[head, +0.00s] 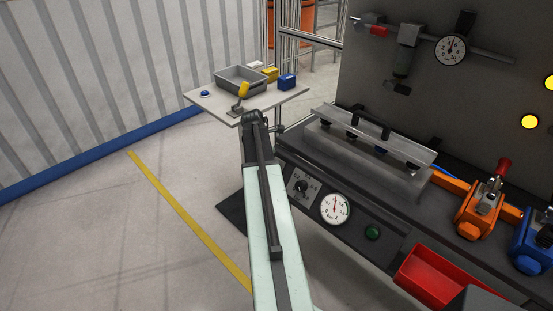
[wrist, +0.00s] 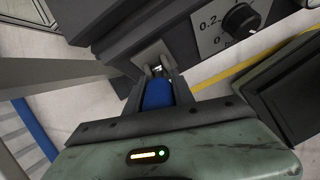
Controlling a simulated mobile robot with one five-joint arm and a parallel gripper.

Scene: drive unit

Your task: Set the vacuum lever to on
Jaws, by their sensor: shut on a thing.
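In the wrist view, a blue lever handle (wrist: 158,95) lies between the two dark fingers of my gripper (wrist: 160,86), which is shut on it. A pale metal plate with a small shiny fitting (wrist: 154,60) is just beyond the handle, on the grey unit; I take this to be the vacuum lever. No on or off marking for it can be read. In the head view, my arm reaches forward to the left end of the bench, and I cannot make out the lever or the fingers there.
A black knob with a scale (head: 300,187) and a gauge (head: 335,208) are on the bench front. A side table (head: 210,101) bears a grey bin (head: 226,82). A red bin (head: 437,277) and clamps stand at right. The floor at left is clear.

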